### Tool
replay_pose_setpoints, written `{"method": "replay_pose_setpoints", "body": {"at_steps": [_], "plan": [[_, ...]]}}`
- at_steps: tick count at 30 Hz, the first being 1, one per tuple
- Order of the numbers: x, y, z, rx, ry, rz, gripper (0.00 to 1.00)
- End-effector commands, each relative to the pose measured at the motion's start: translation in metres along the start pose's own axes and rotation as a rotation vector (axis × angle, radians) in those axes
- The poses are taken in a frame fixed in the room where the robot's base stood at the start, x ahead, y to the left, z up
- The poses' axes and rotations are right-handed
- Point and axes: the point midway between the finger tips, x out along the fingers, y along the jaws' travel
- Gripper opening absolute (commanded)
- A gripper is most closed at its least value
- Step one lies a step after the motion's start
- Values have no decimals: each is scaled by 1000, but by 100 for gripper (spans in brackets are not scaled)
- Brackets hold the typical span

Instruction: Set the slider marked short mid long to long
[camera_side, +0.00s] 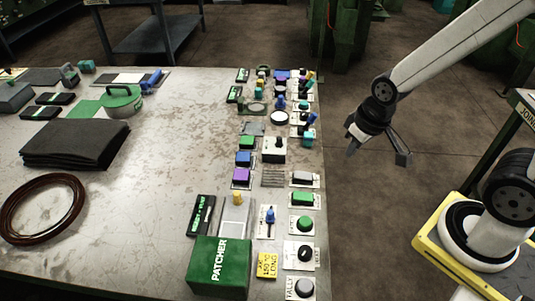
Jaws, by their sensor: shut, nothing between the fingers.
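A small slider with a blue knob (270,215) stands on a white plate in the near part of the control rows, right of the green PATCHER block (219,267). Its marks are too small to read, so I cannot tell whether it is the short mid long slider or where it is set. My gripper (378,146) is shut and empty, in the air beyond the table's right edge, well apart from the controls.
A black sheet stack (75,143) and a brown ring (42,208) lie left. The table's middle is clear.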

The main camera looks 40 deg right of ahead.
Motion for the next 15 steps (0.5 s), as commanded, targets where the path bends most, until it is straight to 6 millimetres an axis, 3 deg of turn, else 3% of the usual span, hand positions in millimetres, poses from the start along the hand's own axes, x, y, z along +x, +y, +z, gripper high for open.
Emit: {"method": "replay_pose_setpoints", "body": {"at_steps": [8,14,15], "plan": [[0,0,0,0,0,0,0],[2,-2,-2,5,-4,-2,60],[2,-4,-4,9,-7,-3,62]]}}
